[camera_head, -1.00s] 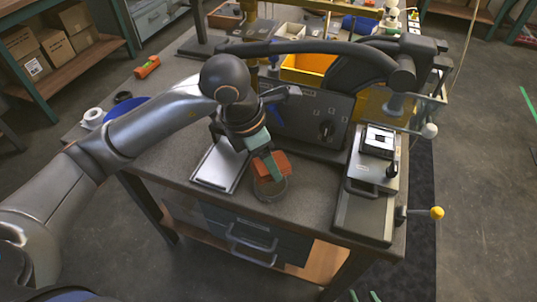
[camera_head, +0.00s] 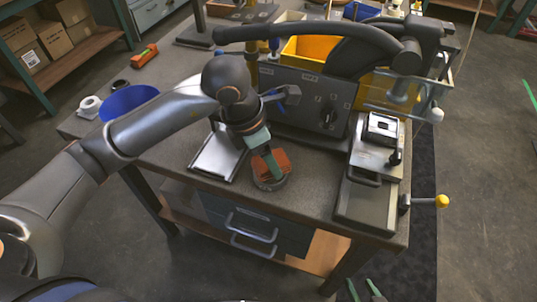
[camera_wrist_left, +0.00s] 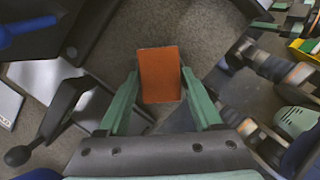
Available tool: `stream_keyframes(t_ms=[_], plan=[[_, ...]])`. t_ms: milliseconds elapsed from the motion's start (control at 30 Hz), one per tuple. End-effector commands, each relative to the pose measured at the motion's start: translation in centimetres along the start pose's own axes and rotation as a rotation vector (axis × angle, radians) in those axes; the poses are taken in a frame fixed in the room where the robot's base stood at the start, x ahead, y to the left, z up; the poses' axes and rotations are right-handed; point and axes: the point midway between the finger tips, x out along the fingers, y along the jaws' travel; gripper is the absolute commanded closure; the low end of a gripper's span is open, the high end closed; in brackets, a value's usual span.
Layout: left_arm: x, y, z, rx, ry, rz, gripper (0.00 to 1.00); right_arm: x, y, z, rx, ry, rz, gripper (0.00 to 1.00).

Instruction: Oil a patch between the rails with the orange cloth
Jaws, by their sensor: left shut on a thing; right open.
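The orange cloth (camera_head: 281,160) is a small folded pad in my left gripper (camera_head: 272,160), whose green fingers are shut on it. The cloth is at a round dish (camera_head: 270,184) near the bench's front edge and covers part of its opening; whether it touches the inside I cannot tell. In the left wrist view the cloth (camera_wrist_left: 159,75) sits between the two green fingers (camera_wrist_left: 160,100). The device at the right has a long metal slide bed (camera_head: 366,207), probably the rails; the strip between them is too small to make out. My right gripper (camera_head: 366,291) is open and empty at the bottom edge.
A silver tray (camera_head: 217,158) lies left of the dish. A dark control panel (camera_head: 310,103) stands behind it, with a thick black arm above. A yellow-knobbed handle (camera_head: 442,201) sticks out at the right. Bench top between dish and slide bed is clear.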

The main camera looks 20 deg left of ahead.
Motion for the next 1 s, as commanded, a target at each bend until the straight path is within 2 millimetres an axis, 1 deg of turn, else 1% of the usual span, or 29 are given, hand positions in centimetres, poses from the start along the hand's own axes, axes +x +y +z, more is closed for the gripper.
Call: stream_keyframes(t_ms=[333, 1000], plan=[[0.3, 0.0, -0.1, 0.0, 0.0, 0.0, 0.78, 0.2, 0.3, 0.3, -0.001, 0.0, 0.005, 0.5], [0.9, 0.0, -0.3, 0.0, 0.0, 0.0, 0.78, 0.7, 0.2, 0.8, -0.001, -0.001, 0.002, 0.5]])
